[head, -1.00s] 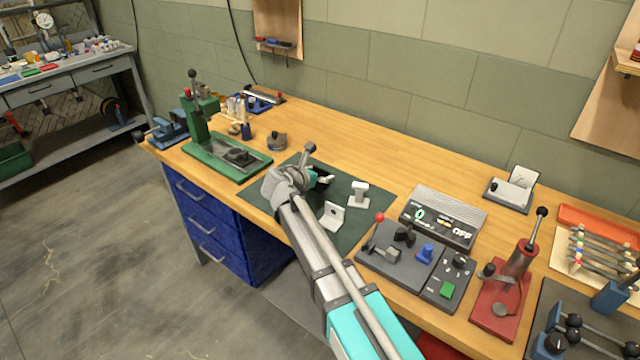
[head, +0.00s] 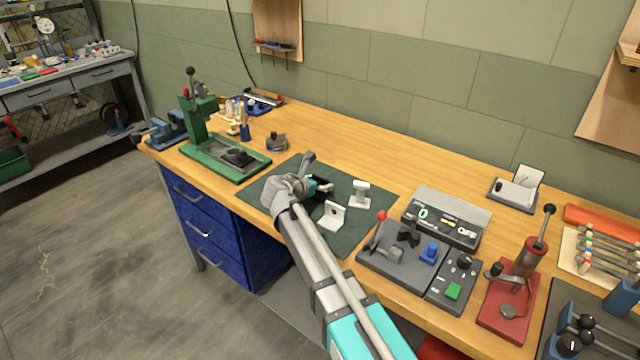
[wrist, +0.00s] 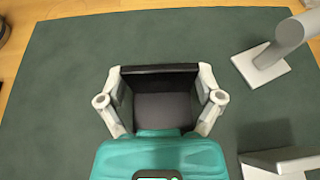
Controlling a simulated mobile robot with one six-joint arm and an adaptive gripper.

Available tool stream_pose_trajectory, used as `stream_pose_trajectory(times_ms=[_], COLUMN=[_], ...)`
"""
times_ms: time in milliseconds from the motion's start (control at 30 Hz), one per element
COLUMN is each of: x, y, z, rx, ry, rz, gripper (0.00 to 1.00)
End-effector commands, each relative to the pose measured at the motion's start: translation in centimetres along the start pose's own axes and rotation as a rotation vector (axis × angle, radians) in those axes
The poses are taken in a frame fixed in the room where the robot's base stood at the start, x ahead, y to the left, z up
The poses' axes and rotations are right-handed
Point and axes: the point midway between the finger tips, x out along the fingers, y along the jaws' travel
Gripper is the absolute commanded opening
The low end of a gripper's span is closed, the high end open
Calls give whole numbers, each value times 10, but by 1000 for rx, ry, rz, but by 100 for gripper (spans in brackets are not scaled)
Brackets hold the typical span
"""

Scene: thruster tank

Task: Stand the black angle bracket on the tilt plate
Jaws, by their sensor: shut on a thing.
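My gripper (wrist: 160,102) is shut on the black angle bracket (wrist: 163,108), which shows between its two fingers in the wrist view. One dark face of the bracket is toward the camera, with a darker edge along its far side. In the head view my gripper (head: 318,187) is over the dark green mat, and the bracket is mostly hidden by the gripper. I cannot tell whether the bracket touches the mat. A small fixture with a pale plate (head: 518,192) at the back right may be the tilt plate; I cannot be sure.
A white angle bracket (head: 332,215) and a white post on a foot (head: 360,196) stand on the green mat (head: 270,185), right of my gripper. Farther right are a grey lever panel (head: 390,262), a display box (head: 445,217) and a red lever stand (head: 508,310). A green press (head: 205,125) stands left.

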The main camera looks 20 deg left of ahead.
Motion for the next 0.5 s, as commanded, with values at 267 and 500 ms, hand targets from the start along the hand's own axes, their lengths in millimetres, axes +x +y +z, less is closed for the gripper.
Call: stream_pose_trajectory(times_ms=[267, 500], x=[1, 1], y=[0, 0], z=[-3, -3], rx=[0, 0], ry=[0, 0], rz=[0, 0], gripper=[100, 100])
